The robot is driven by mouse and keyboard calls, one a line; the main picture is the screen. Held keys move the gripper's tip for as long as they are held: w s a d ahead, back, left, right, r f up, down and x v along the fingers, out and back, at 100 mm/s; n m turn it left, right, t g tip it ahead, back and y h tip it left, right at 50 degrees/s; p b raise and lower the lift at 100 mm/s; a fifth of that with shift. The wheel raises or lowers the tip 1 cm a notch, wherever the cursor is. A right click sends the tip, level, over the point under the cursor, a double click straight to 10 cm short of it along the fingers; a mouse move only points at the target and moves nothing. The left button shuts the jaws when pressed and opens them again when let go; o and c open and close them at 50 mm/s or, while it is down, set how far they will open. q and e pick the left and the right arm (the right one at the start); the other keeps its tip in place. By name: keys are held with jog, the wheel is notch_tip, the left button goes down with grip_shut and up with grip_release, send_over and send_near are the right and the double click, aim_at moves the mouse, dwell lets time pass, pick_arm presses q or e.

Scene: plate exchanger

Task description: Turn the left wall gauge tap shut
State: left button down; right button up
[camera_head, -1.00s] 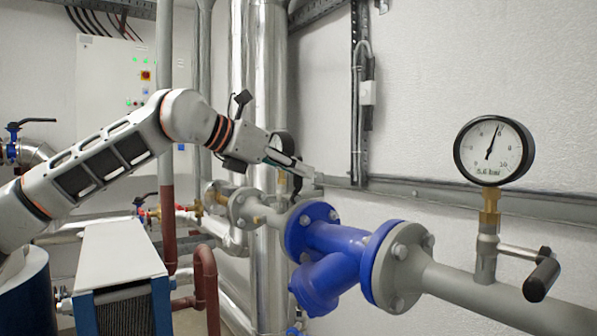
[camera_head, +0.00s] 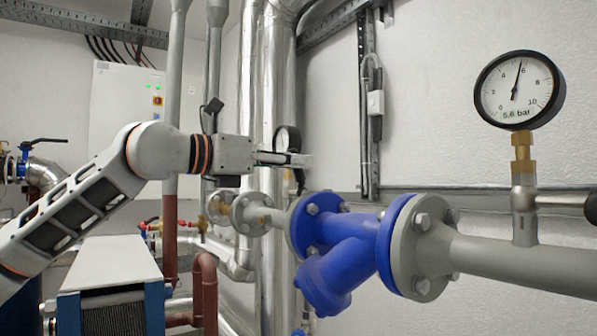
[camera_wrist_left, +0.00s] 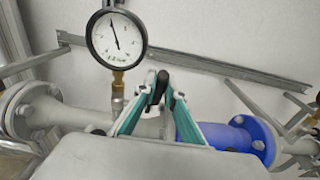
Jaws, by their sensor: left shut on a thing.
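The left wall gauge (camera_head: 287,139) is a small round dial with a black rim, partly behind my left gripper in the head view. In the left wrist view its white dial (camera_wrist_left: 116,40) stands on a brass stem, left of the fingers. My left gripper (camera_head: 303,160) reaches in from the left and lies just in front of and below the gauge. In the wrist view its teal-sided fingers (camera_wrist_left: 162,88) are closed around the black tap handle (camera_wrist_left: 157,87). The handle's angle is hard to tell, since the fingers hide part of it. My right gripper is not in view.
A blue strainer (camera_head: 345,248) with grey bolted flanges lies along the pipe, right of and below the gripper. A larger gauge (camera_head: 519,88) with its own black-knobbed tap handle (camera_head: 590,208) stands at right. A white-topped unit (camera_head: 110,262) sits below my arm.

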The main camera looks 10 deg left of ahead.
pick_arm(q)
jog(key=c, duration=2.4)
grip_release()
jog(key=shift+r, duration=0.1)
jog(key=shift+o, duration=0.2)
jog(key=v, duration=1.2)
